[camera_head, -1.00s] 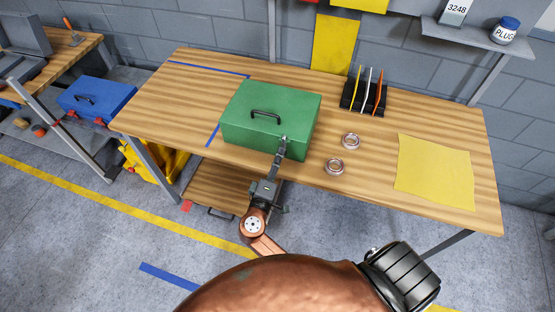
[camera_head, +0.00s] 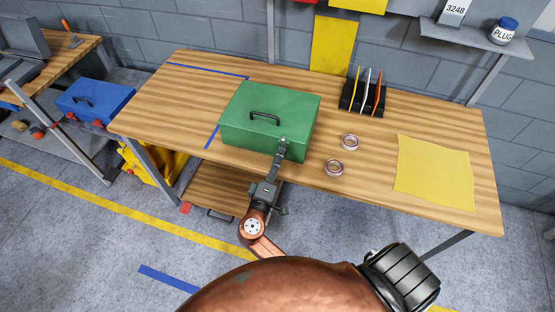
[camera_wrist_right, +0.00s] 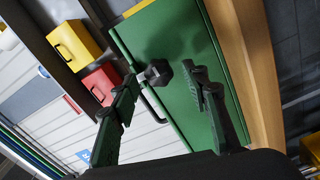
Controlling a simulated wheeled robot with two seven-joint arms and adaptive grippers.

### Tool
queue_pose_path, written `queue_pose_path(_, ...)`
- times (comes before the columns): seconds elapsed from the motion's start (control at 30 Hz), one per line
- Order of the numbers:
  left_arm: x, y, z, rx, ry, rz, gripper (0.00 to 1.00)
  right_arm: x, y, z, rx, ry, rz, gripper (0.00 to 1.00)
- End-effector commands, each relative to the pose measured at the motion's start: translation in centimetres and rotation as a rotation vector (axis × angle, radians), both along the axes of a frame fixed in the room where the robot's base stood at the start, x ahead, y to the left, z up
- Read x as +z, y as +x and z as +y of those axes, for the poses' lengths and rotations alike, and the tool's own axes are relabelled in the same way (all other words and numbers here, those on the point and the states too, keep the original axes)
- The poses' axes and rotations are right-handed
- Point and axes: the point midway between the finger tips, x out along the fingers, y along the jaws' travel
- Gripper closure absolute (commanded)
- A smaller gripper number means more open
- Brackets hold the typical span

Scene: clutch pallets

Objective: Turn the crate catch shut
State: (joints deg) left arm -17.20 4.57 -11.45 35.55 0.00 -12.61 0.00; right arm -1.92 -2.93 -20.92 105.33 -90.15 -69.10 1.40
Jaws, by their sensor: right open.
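The green crate (camera_head: 252,133) stands shut on the wooden workbench, with a dark handle on its lid. My right gripper (camera_head: 283,145) reaches its front face near the right corner. In the right wrist view, a dark knob-like catch (camera_wrist_right: 157,72) stands out from the green crate (camera_wrist_right: 190,38). The open fingers of my right gripper (camera_wrist_right: 163,80) lie on either side of this catch, with visible space between them. I cannot tell whether either finger touches it. In the head view the gripper covers the catch. My left gripper is not in view.
On the workbench (camera_head: 440,135), two small rings (camera_head: 335,167) lie right of the crate. A black rack (camera_head: 350,98) with coloured sticks stands behind them, and a yellow sheet (camera_head: 435,172) lies at right. A blue box (camera_head: 95,97) sits on a side shelf at left.

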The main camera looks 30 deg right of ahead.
Motion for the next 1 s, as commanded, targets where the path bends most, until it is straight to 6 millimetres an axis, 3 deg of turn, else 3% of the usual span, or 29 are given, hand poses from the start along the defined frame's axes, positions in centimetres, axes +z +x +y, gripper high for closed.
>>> queue_pose_path(0.27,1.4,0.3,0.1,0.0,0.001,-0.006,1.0,0.4,0.0,0.0,0.001,-0.054,0.06,0.58)
queue_pose_path(1.0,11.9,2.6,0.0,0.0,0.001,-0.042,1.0,0.4,0.0,-0.1,0.0,-0.65,0.756,0.58)
